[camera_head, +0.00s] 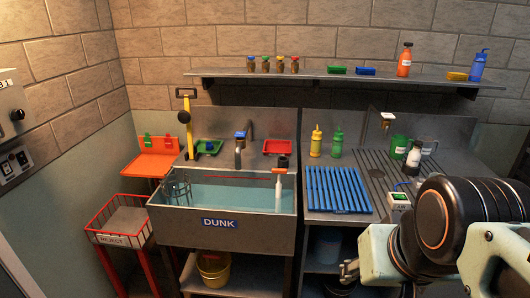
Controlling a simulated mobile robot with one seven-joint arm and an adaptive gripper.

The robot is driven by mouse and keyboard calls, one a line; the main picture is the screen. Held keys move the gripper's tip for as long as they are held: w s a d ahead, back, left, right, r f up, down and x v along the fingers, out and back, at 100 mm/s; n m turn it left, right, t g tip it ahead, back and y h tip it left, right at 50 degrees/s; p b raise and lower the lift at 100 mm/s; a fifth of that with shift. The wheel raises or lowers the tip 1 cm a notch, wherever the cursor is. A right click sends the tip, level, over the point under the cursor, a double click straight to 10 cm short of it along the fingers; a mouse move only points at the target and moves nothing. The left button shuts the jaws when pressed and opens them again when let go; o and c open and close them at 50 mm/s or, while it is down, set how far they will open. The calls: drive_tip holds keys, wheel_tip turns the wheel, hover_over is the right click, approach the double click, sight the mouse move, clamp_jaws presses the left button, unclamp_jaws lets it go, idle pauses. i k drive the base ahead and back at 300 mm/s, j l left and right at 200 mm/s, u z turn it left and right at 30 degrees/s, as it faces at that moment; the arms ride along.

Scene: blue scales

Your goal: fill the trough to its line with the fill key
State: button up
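The trough (172,222) is a grey metal basin labelled DUNK, left of centre, with blue-green water in it. A thin red line (235,178) shows across its back wall, just above the water. A spout with a blue top (240,138) stands behind it. I cannot tell for certain which thing is the fill key. An upright orange-and-white piece (279,188) stands in the trough's right end, and a wire basket (177,187) hangs at its left end. My gripper (349,270) is low at the right, apart from the trough; its fingers are small and partly hidden by my arm.
A blue slatted mat (336,190) lies on the counter right of the trough. Yellow (316,142) and green (337,143) bottles stand behind it. A red-railed REJECT bin (111,240) stands left. A shelf (300,75) with bottles runs above.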

sight(241, 135)
drive_tip(key=i+j, duration=0.5)
drive_tip(key=j, duration=0.15)
drive_tip(key=i+j, duration=1.05)
drive_tip(key=j, duration=0.2)
drive_tip(key=k+j, duration=0.1)
drive_tip(key=k, duration=0.25)
drive_tip(key=i+l, duration=0.1)
drive_tip(key=i, duration=0.35)
